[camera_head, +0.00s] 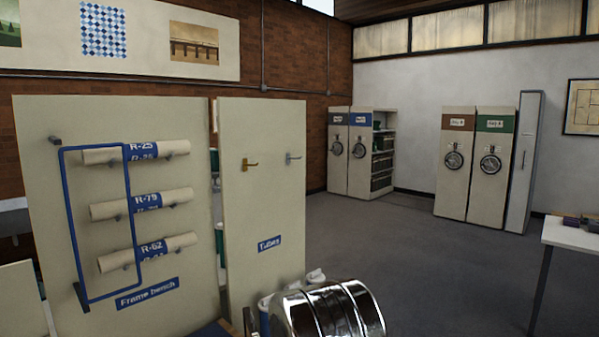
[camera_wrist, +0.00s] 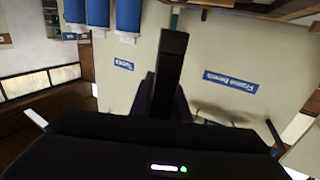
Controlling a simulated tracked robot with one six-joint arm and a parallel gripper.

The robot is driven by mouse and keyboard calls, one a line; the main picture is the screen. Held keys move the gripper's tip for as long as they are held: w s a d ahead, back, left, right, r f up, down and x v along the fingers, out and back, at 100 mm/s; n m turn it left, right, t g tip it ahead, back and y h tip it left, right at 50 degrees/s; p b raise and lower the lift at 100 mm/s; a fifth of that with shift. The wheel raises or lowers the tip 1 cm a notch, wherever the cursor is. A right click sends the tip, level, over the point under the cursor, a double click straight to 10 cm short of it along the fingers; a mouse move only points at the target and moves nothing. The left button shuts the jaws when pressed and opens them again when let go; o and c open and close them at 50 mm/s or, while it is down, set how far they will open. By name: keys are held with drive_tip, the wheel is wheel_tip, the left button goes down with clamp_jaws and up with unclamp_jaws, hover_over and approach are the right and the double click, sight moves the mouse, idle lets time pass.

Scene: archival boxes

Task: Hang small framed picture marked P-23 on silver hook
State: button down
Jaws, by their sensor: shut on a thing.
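The silver hook (camera_head: 292,158) sticks out of the upper right of the cream panel labelled "Tubes" (camera_head: 262,205). A brass-coloured hook (camera_head: 248,163) is beside it, to its left. My gripper (camera_wrist: 172,45) shows in the wrist view as dark closed fingers pointing up the picture. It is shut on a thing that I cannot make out. No picture marked P-23 can be read in either view. In the head view a narrow brown edge (camera_head: 247,322) shows at the bottom, beside a shiny metal cylinder of my arm; I cannot tell what it is.
The "Frame bench" panel (camera_head: 60,200) at left carries several labelled tubes and a blue wire frame (camera_head: 97,148). White-and-blue tubes (camera_wrist: 98,15) show in the wrist view. A white table (camera_head: 572,236) stands at right; cabinets (camera_head: 350,150) stand behind. The middle floor is clear.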

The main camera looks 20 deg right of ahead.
drive_tip(key=shift+r, duration=0.1)
drive_tip(key=s, duration=0.1)
drive_tip(key=s+r, duration=0.2)
drive_tip(key=s, duration=0.1)
drive_tip(key=shift+d, duration=0.1)
drive_tip(key=shift+s+r, duration=0.2)
drive_tip(key=shift+s, duration=0.3)
drive_tip(key=shift+s, duration=0.15)
